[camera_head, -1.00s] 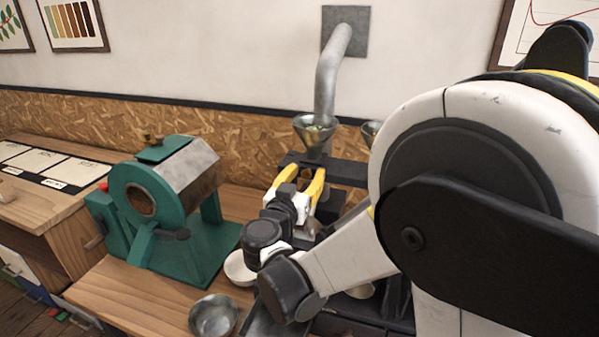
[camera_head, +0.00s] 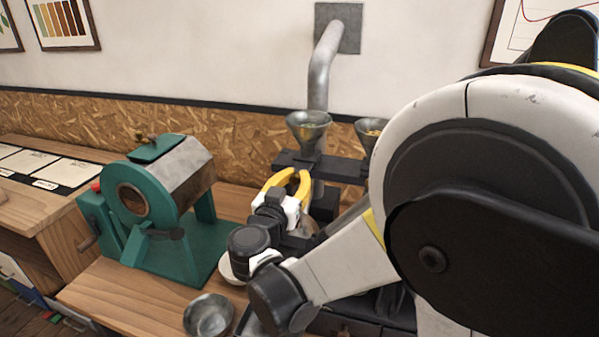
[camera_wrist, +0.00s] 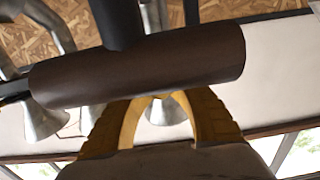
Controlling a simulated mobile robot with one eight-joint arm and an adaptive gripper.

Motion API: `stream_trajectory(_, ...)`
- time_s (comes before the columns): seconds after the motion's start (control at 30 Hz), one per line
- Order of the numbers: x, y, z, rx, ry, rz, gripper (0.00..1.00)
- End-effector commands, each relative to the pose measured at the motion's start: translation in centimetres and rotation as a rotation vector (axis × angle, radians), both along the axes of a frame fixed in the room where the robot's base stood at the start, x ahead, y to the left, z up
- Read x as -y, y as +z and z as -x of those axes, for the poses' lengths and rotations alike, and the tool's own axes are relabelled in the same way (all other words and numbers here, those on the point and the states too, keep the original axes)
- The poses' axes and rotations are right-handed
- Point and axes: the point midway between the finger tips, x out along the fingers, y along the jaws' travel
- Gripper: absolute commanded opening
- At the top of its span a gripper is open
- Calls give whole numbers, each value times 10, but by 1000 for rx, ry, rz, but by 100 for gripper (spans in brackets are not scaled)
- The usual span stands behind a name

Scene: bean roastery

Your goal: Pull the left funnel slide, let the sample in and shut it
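The left funnel (camera_head: 309,130), a metal cone, sits on a dark rack under a bent pipe. My gripper (camera_head: 296,174), with yellow fingers, is in front of the rack, just below that funnel. In the wrist view, a dark brown bar (camera_wrist: 190,65) on a dark stem crosses in front of my fingers (camera_wrist: 165,98) and hides their tips. The bar looks like a pull handle; I cannot tell whether the fingers touch it. A gap shows between the fingers, with a metal cone behind. The slide itself cannot be made out in the head view.
The right funnel (camera_head: 371,132), holding beans, is partly hidden by my arm. A green roaster (camera_head: 160,207) stands left of my gripper.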

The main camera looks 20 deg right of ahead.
Motion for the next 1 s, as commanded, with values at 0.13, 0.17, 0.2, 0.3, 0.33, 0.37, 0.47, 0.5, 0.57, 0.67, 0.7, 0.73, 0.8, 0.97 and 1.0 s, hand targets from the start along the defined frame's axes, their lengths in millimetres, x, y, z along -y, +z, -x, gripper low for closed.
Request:
stream_trajectory(0.13,-4,1,6,1,1,2,0)
stream_trajectory(0.17,-4,1,6,1,1,2,0)
stream_trajectory(0.2,-4,0,6,0,1,1,0)
stream_trajectory(0.3,-4,0,6,0,2,1,15)
stream_trajectory(0.33,-4,0,6,0,1,1,24)
stream_trajectory(0.37,-4,0,6,0,1,1,33)
stream_trajectory(0.47,-4,0,6,0,1,1,44)
stream_trajectory(0.5,-4,0,6,0,1,1,44)
stream_trajectory(0.57,-4,0,6,0,1,1,44)
stream_trajectory(0.67,-4,0,6,0,1,1,44)
stream_trajectory(0.7,-4,0,6,0,1,1,44)
stream_trajectory(0.73,-5,0,7,0,1,1,44)
stream_trajectory(0.8,-9,0,12,0,3,1,44)
stream_trajectory(0.97,-26,0,36,0,6,1,44)
stream_trajectory(1.0,-31,0,44,0,7,1,44)
